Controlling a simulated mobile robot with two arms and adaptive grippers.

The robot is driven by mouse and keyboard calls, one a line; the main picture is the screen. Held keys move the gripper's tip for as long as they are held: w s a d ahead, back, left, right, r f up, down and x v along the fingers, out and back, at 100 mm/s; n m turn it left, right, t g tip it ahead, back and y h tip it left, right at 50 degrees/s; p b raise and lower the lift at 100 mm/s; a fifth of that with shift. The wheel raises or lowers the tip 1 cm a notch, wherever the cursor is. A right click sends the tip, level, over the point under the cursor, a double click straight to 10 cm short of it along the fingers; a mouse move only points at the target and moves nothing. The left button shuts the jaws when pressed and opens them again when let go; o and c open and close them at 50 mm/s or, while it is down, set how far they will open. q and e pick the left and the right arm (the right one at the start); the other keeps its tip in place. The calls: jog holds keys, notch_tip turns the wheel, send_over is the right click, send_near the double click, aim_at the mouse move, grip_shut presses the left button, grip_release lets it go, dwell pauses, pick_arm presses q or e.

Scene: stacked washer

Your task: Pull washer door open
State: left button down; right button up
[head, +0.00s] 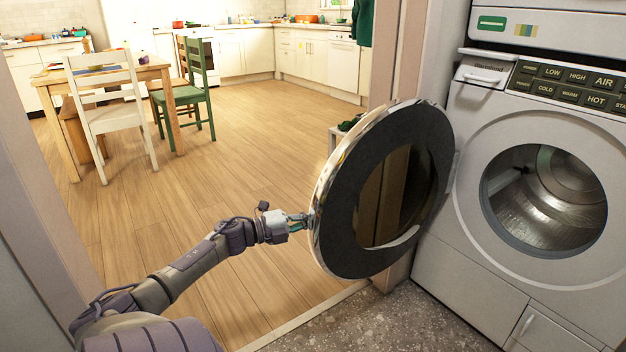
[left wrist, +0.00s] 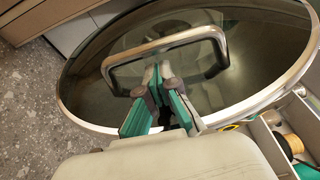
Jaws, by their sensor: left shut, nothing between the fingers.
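The washer door (head: 345,215) is a round dark panel with a metal rim and a glass centre, swung wide open to the left of the washer (head: 470,185). Its inner side faces the head view. My left gripper (head: 304,220) is beside the door's left rim, partly hidden behind it. In the left wrist view, the outer side of the door glass shows with a curved metal handle (left wrist: 180,39). There my left gripper (left wrist: 158,75) is shut and empty, its fingertips close to the handle bar; contact is unclear. My right gripper is not in view.
The open drum (head: 545,200) shows at right. A door frame (head: 398,50) stands behind the door. Wood floor lies clear at left, with a table (head: 160,70) and chairs farther back. A compartment with small items (left wrist: 290,140) shows at right in the wrist view.

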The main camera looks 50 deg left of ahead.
pick_arm(q)
jog(key=v, duration=1.2)
jog(key=shift+r, duration=0.1)
